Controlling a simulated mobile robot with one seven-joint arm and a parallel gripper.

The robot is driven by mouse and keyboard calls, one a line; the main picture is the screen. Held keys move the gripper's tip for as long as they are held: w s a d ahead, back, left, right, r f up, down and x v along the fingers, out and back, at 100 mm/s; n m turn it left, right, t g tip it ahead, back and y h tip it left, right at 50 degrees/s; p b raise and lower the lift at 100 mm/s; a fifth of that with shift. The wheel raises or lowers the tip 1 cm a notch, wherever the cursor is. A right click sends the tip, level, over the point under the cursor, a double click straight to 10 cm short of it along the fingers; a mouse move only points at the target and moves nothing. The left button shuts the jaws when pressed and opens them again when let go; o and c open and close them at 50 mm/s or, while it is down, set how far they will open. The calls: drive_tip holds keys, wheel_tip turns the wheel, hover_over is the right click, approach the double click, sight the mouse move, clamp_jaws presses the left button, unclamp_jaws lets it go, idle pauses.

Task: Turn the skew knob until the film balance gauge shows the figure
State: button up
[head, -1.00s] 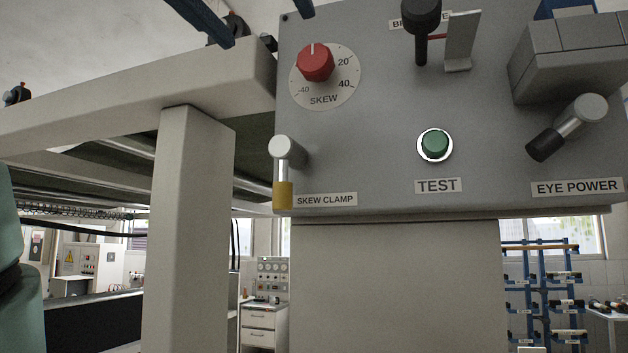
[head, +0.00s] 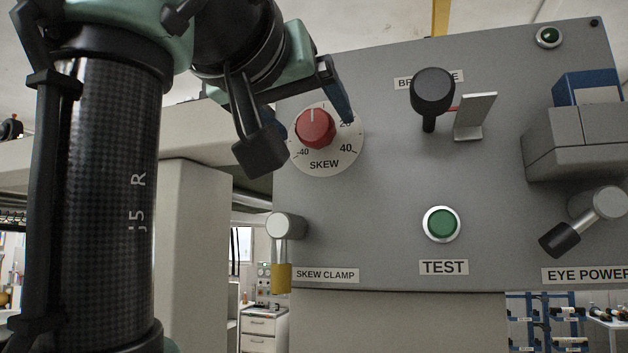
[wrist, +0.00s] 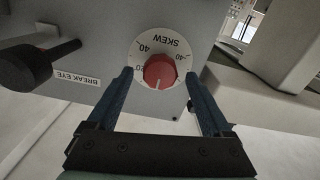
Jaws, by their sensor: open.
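The red skew knob (head: 315,128) sits on a white round dial (head: 325,166) at the upper left of the grey panel. Its white line points straight up, between the 20 and the side hidden by my gripper. My gripper (head: 312,120) is open in front of the dial, with one finger to the right of the knob and the other end near its left. In the wrist view the knob (wrist: 160,71) shows upside down between the two blue fingers, apart from both. The skew clamp lever (head: 282,250) hangs straight down, with a yellow end. No film balance gauge shows in these views.
The grey panel (head: 385,200) also carries a black-knobbed lever (head: 432,92) with a metal bracket (head: 475,117), a green TEST button (head: 442,223) and an eye power lever (head: 585,222). A pale frame post (head: 192,250) stands left of the panel.

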drive_tip(key=shift+w+d, duration=0.15)
drive_tip(key=shift+w, duration=0.2)
drive_tip(key=shift+c, duration=0.2)
clamp_jaws()
drive_tip(key=n+b, duration=0.1)
drive_tip(key=n, duration=0.9)
drive_tip(key=shift+b, duration=0.3)
drive_tip(key=shift+n, duration=1.9)
